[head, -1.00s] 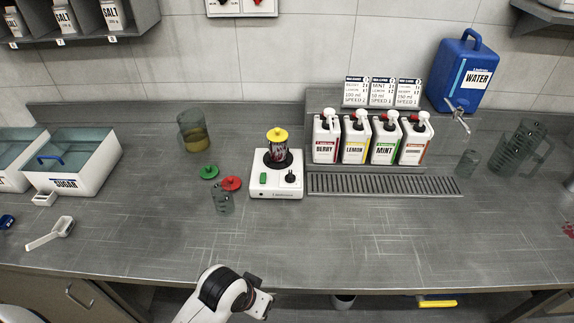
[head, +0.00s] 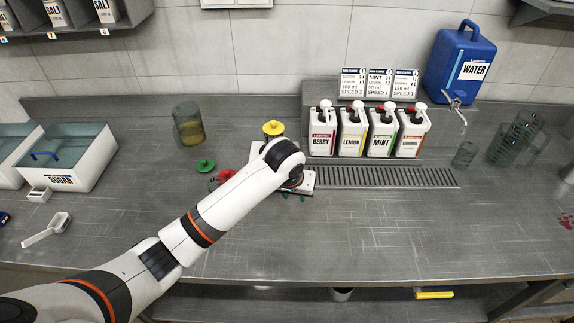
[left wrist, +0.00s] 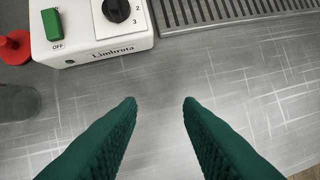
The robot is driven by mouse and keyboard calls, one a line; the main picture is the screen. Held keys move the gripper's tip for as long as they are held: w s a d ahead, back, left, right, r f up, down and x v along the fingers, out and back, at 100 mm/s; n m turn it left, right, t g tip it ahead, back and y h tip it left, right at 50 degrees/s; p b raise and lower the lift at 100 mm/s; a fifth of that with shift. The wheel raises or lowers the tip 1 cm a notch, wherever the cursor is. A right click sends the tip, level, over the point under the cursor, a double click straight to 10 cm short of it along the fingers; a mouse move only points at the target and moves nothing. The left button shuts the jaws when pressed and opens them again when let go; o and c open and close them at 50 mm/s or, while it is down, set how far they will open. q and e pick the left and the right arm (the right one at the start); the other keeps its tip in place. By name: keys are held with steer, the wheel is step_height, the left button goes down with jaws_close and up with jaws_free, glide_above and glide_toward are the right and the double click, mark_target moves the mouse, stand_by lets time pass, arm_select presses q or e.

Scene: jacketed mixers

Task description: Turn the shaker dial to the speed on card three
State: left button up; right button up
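The shaker's white base (head: 308,178) stands mid-counter, with a yellow-lidded cup (head: 273,128) on it. My left arm covers much of it in the head view. The left wrist view shows the base's front (left wrist: 95,42), a green switch (left wrist: 51,24) marked OFF and the black dial (left wrist: 116,10) with numbers 2 and 3 beside it. The dial's setting is unclear. My left gripper (left wrist: 159,104) is open and empty over the counter, apart from the dial. Card three (head: 405,86) is the right one of three cards; its speed is too small to read surely. My right gripper is not in view.
Berry, lemon, mint and another pump bottle (head: 410,132) stand behind a drain grate (head: 388,178). A red lid (left wrist: 14,48) and a green lid (head: 204,165) lie left of the shaker. The front counter right of my arm is clear.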

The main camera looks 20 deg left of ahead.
arm_select(q)
steer(key=w+a+r+n+y, duration=0.1)
steer(key=w+a+r+n, duration=0.25)
steer(key=w+r, duration=0.45)
steer(key=shift+m, duration=0.45)
steer(key=x, duration=0.4)
steer(key=a+x, duration=0.1)
steer(key=x, duration=0.7)
steer(key=shift+a+p, duration=0.15)
steer(key=shift+p, duration=0.15)
steer(key=shift+s, duration=0.1)
steer(key=shift+c, duration=0.4)
jaws_close()
